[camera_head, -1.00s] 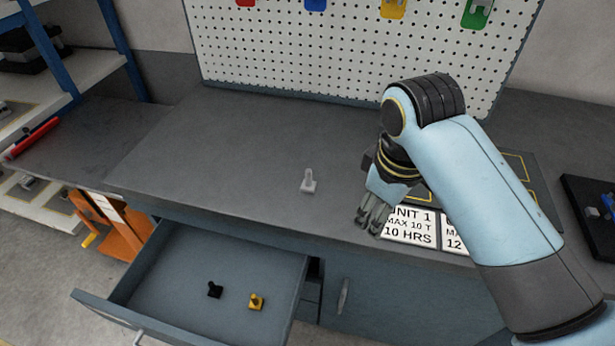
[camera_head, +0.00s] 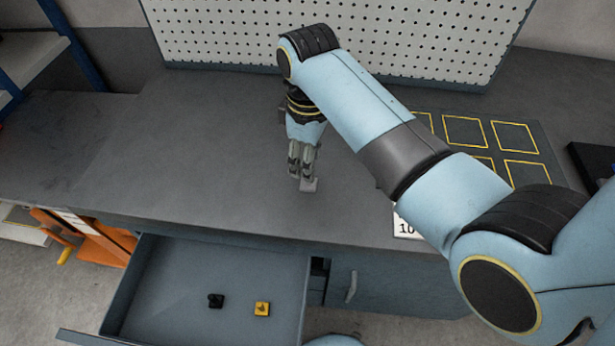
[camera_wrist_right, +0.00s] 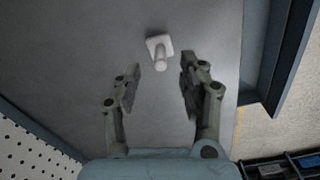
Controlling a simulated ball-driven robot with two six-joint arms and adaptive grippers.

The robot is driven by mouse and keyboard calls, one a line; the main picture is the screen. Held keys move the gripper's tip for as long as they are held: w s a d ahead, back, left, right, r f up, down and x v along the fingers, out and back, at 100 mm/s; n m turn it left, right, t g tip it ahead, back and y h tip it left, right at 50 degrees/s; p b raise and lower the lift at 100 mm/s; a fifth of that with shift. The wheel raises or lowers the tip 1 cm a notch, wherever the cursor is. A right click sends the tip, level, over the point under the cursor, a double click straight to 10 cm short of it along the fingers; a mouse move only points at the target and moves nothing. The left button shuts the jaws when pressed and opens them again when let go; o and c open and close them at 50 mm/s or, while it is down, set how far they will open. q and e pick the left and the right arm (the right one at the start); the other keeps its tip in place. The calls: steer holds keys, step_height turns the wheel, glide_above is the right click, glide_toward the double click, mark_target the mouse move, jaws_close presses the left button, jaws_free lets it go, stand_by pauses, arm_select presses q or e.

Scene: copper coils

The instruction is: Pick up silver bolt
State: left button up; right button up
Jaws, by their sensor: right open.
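The silver bolt (camera_head: 309,185) stands on the grey worktop, mostly hidden behind my right gripper in the head view. The right wrist view shows it as a pale square base with a round shank (camera_wrist_right: 160,50). My right gripper (camera_head: 302,176) points down at the bolt. In the wrist view its two fingers (camera_wrist_right: 160,80) are apart, with the bolt just beyond the tips and roughly between them. The gripper is open and empty. My left gripper is not in view.
An open drawer (camera_head: 150,290) below the worktop holds a black bolt (camera_head: 215,300) and a yellow bolt (camera_head: 262,308). A mat with yellow squares (camera_head: 540,172) lies at the right. A pegboard (camera_head: 400,35) stands behind. The worktop's left side (camera_head: 180,150) is clear.

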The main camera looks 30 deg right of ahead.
mark_target(308, 183)
steer(key=shift+f, duration=0.45)
step_height(308, 183, down, 4)
steer(key=shift+f, duration=0.2)
steer(key=shift+c, duration=1.6)
steer(key=shift+s, duration=0.1)
steer(key=c, duration=0.4)
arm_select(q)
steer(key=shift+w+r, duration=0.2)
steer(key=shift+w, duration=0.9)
arm_select(e)
steer(key=shift+f, duration=0.1)
jaws_close()
